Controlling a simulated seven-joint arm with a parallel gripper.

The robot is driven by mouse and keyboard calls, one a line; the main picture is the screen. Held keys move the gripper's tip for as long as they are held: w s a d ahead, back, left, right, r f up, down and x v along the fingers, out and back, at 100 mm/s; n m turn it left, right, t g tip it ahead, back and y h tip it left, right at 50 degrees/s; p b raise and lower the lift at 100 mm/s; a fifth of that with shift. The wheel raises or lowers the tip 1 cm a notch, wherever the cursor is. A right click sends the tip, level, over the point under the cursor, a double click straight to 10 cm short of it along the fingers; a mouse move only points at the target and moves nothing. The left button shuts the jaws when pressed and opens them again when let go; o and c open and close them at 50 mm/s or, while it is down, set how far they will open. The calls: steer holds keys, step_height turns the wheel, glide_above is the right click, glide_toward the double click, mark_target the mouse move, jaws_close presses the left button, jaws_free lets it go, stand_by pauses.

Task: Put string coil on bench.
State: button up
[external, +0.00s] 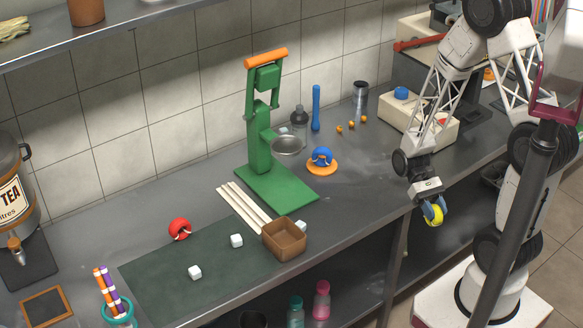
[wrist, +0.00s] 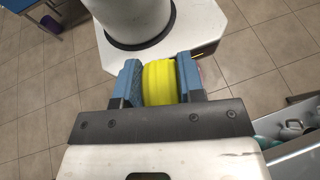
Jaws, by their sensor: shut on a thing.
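My gripper (wrist: 160,82) is shut on a yellow string coil (wrist: 159,83), with one blue finger on each side of it. In the external view the yellow string coil (external: 433,214) hangs below my gripper (external: 430,208), just off the front edge of the grey bench (external: 360,208), above the floor side. A red coil (external: 180,229) lies on the bench at the left. A blue coil (external: 321,155) sits on an orange round base (external: 321,167) on the bench.
A green press (external: 265,140) stands mid-bench, with pale sticks (external: 243,208) beside it. A brown square bowl (external: 284,240) and white cubes (external: 236,240) are on and around a dark mat (external: 165,270).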

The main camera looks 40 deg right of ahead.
steer(key=w+d+n+t+h, duration=0.2)
steer(key=w+d+n+h, duration=0.2)
steer(key=w+n+h, duration=0.1)
steer(key=w+d+r+n+t+h, duration=0.1)
steer(key=w+d+n+t+h, duration=0.2)
steer(key=w+d+n+h, duration=0.1)
steer(key=w+d+r+n+t+h, duration=0.1)
steer(key=w+d+n+t+h, duration=0.1)
steer(key=w+d+n+h, duration=0.2)
steer(key=shift+w+d+n+t+h, duration=0.2)
steer(key=shift+w+n+t+h, duration=0.1)
steer(key=shift+w+n+h, duration=1.05)
steer(key=w+r+n+t, duration=0.2)
steer(key=w+n+t, duration=0.3)
steer(key=w, duration=0.2)
steer(key=shift+w+h, duration=0.25)
steer(key=shift+h, duration=0.2)
steer(key=shift+w, duration=0.1)
steer(key=w+d, duration=0.1)
steer(key=w, duration=0.4)
steer(key=w+d+f, duration=0.1)
steer(key=w, duration=0.4)
steer(key=w+d, duration=0.1)
steer(key=w, duration=0.4)
steer(key=shift+w+d+f, duration=0.2)
steer(key=shift+w+d, duration=0.05)
steer(key=shift+d, duration=0.05)
